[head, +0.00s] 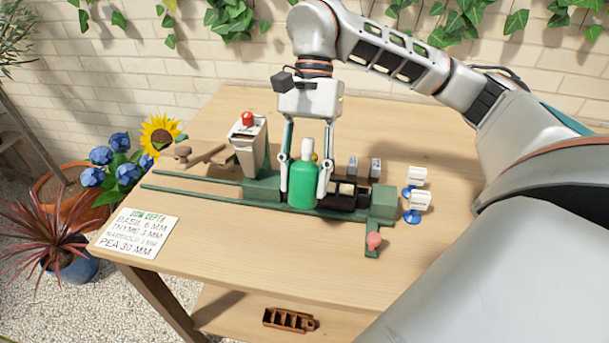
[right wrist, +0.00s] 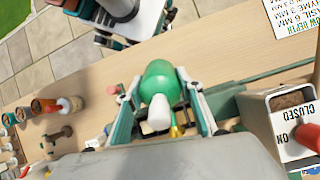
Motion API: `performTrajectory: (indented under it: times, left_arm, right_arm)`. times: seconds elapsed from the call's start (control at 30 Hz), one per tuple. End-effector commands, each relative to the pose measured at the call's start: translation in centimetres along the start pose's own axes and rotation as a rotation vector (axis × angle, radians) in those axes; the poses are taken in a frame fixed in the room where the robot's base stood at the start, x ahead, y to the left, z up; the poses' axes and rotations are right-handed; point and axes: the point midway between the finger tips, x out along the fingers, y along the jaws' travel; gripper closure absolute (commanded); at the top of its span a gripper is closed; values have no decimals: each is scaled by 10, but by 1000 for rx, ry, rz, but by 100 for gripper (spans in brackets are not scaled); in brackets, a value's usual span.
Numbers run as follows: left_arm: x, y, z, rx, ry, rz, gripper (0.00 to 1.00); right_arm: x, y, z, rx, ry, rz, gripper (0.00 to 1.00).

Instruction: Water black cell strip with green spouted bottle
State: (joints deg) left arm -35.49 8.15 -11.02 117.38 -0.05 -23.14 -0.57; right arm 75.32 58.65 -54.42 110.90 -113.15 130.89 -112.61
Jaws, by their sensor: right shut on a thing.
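The green bottle (head: 304,184) has a white cap and is upright between the fingers of my right gripper (head: 306,180). The right gripper is shut on it. The bottle also shows from above in the right wrist view (right wrist: 159,80), with a brass-coloured spout (right wrist: 175,131). The black cell strip (head: 346,199) sits in the green rail fixture just right of the bottle; the bottle and fingers hide part of it.
A grey hopper with a red knob (head: 248,140) stands left on the green rail (head: 200,194). White tags on blue bases (head: 417,203) and a pink knob (head: 374,241) are at right. A sow-depth card (head: 138,232) lies front left. The front tabletop is clear.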

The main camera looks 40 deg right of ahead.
Motion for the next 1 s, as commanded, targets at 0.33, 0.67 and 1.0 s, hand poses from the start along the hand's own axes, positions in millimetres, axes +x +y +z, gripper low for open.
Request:
performTrajectory:
  times: [0.33,0.67,1.0]
  left_arm:
    - [0,0,0,0,-1,-1,48]
    - [-3,-4,-12,-1,13,-5,48]
    - [-8,5,-10,-19,6,11,48]
  right_arm:
    - [0,0,0,-1,0,0,79]
    - [-4,9,1,1,2,-3,79]
    - [0,22,-3,-1,0,0,79]
